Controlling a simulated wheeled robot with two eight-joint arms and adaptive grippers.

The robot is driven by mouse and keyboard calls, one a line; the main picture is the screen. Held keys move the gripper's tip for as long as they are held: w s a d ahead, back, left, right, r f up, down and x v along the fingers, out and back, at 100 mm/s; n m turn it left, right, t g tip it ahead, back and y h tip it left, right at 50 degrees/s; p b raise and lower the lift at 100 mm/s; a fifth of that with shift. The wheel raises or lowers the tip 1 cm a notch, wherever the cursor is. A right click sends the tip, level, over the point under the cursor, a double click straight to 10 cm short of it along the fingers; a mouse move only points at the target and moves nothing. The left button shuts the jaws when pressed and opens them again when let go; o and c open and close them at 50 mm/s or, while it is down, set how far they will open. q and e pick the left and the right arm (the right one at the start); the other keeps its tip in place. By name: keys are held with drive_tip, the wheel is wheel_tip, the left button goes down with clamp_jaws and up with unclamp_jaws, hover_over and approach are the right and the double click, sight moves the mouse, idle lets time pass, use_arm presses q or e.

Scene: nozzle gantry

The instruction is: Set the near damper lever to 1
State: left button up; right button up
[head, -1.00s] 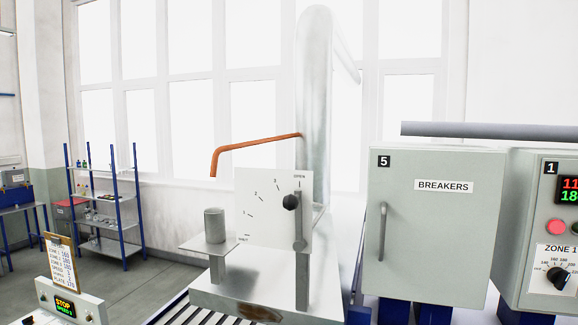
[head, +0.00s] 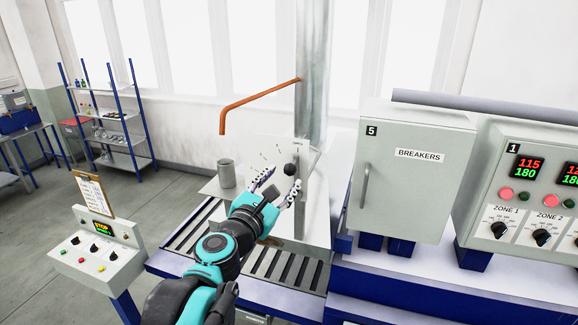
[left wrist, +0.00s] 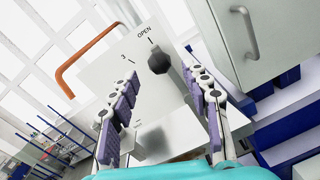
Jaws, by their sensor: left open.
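The damper lever has a black ball knob (head: 290,169), which also shows in the left wrist view (left wrist: 159,62). The knob stands near the OPEN end of the scale on the white dial plate (left wrist: 178,106). In the left wrist view only the marks 3 and OPEN can be read; the 1 mark is not legible now. My left gripper (head: 280,184) is open in front of the plate. The left wrist view shows its two purple-padded fingers (left wrist: 160,98) apart, with the knob beyond and between their tips, apparently untouched. My right gripper is not in view.
A grey cylinder (head: 227,174) stands left of the plate. A copper pipe (head: 258,92) sticks out above it. The breakers cabinet (head: 411,178) is close on the right. A roller conveyor (head: 187,243) lies below, and a control box (head: 97,247) stands at left.

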sight(287, 174)
use_arm(q)
drive_tip(key=p+x, duration=0.1)
drive_tip(key=x, duration=0.4)
drive_tip(key=shift+w, duration=0.15)
clamp_jaws()
